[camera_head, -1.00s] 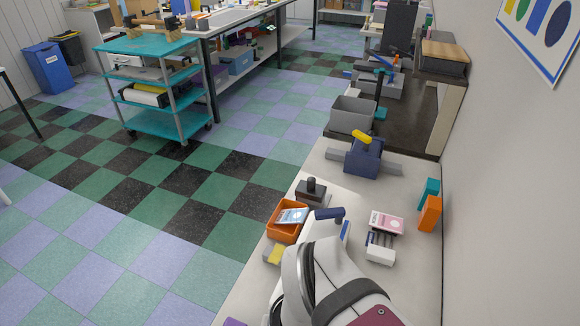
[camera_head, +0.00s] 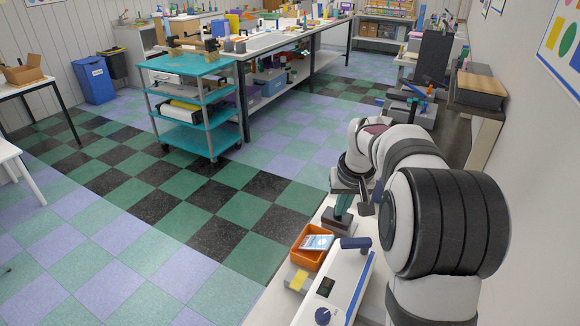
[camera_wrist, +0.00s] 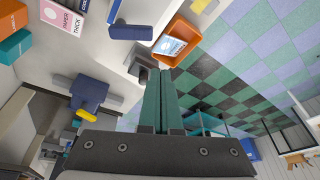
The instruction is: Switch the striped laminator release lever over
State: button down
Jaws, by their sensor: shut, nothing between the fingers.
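A white machine (camera_head: 345,282) with a blue stripe, a small dark panel and a blue knob (camera_head: 323,315) lies at the near edge of the counter in the head view; it seems to be the laminator. A dark blue lever-like handle (camera_head: 356,243) sits at its far end and also shows in the wrist view (camera_wrist: 132,32). I cannot make out stripes on it. My gripper (camera_head: 341,212), with teal fingers, is shut and empty, beyond the handle and apart from it. In the wrist view its fingertips (camera_wrist: 161,72) are close to a dark stamp-like block (camera_wrist: 145,63); contact is unclear.
An orange tray (camera_head: 308,258) holding a card stands left of the handle. A blue device with a yellow grip (camera_wrist: 88,95), a pink-and-white card box (camera_wrist: 62,18) and an orange box (camera_wrist: 12,15) are on the counter. The wall closes off the right; floor lies open left.

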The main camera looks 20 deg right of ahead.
aim_at(355, 247)
jog(key=w+d, duration=0.1)
jog(key=d+f, duration=0.1)
jog(key=w+d, duration=0.1)
jog(key=shift+w+d+f, duration=0.3)
jog(key=shift+d, duration=0.1)
jog(key=x, duration=0.9)
jog(key=shift+w+d+f, duration=0.1)
jog(key=shift+w+f, duration=0.05)
jog(key=shift+s+f, duration=0.25)
jog(key=shift+f, duration=0.05)
jog(key=shift+s+a, duration=0.2)
jog(key=shift+s, duration=0.6)
jog(key=shift+s+a, duration=0.25)
jog(key=shift+s, duration=0.5)
